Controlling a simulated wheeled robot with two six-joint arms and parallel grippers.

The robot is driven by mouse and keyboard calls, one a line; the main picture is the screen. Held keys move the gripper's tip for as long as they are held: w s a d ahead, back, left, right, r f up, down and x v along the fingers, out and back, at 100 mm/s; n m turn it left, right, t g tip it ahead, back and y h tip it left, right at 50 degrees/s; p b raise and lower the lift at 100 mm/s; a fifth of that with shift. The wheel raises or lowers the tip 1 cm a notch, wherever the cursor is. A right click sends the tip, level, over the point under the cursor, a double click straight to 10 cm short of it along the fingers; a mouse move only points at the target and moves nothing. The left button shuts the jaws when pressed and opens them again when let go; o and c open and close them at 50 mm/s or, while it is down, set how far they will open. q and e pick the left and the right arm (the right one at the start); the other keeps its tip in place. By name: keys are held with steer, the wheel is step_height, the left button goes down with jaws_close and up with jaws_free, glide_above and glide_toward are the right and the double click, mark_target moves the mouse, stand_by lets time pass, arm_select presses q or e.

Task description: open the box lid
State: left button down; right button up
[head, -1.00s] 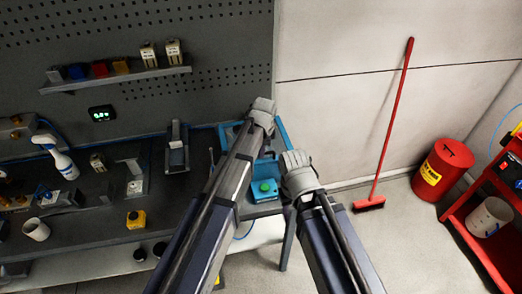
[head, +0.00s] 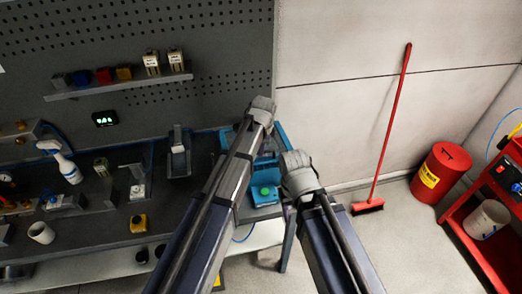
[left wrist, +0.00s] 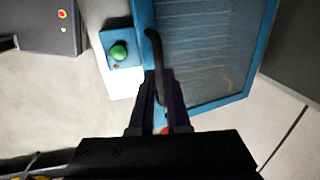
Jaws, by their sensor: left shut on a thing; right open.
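The box (head: 282,137) is blue and stands at the right end of the workbench, largely hidden behind my left arm in the head view. In the left wrist view its lid (left wrist: 205,50) is a blue frame around a grey, faintly striped panel, with a dark curved handle (left wrist: 154,45) along its left side. I cannot tell the lid's angle. My left gripper (left wrist: 159,82) is shut on the handle; it also shows in the head view (head: 262,106). My right gripper (head: 297,163) is open and empty in front of the box, its fingers hard to see.
A green button (left wrist: 118,52) on a blue base sits beside the lid. A phone-like stand (head: 178,160), a spray bottle (head: 68,168) and a white cup (head: 41,232) are on the bench. A red broom (head: 388,130) leans on the wall, with a red bin (head: 440,175) further right.

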arm_select(q)
steer(key=w+a+r+p, duration=0.2)
steer(key=w+r+p, duration=0.6)
steer(key=r+p, duration=0.1)
steer(key=shift+a+r, duration=0.3)
steer(key=shift+r, duration=0.55)
